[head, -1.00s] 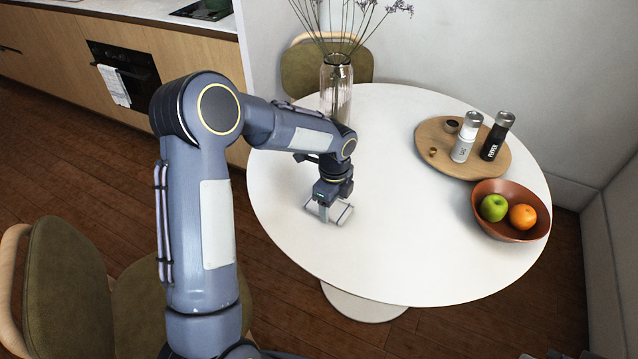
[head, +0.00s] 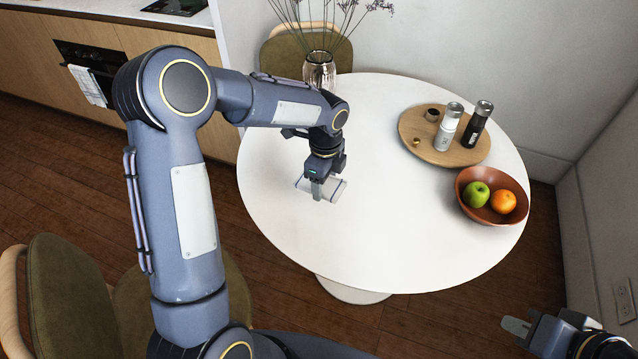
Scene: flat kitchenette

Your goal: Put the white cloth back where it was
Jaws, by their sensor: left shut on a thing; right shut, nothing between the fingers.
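My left gripper (head: 318,190) points down over the left part of the round white table (head: 400,235). It is shut on a small folded white cloth (head: 336,188), which shows on both sides of the fingers. The cloth is at or just above the tabletop; I cannot tell whether it touches. The gripper hides part of the cloth. My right gripper (head: 516,328) is shut and empty at the bottom right, out past the table's edge. A white towel (head: 86,86) hangs on the oven door handle at the far left.
A glass vase (head: 319,70) with dry stems stands at the table's back edge. A round wooden board (head: 460,156) carries a white shaker (head: 446,132) and a black shaker (head: 475,128). A brown bowl (head: 508,212) holds an apple and an orange. The table's middle and front are clear.

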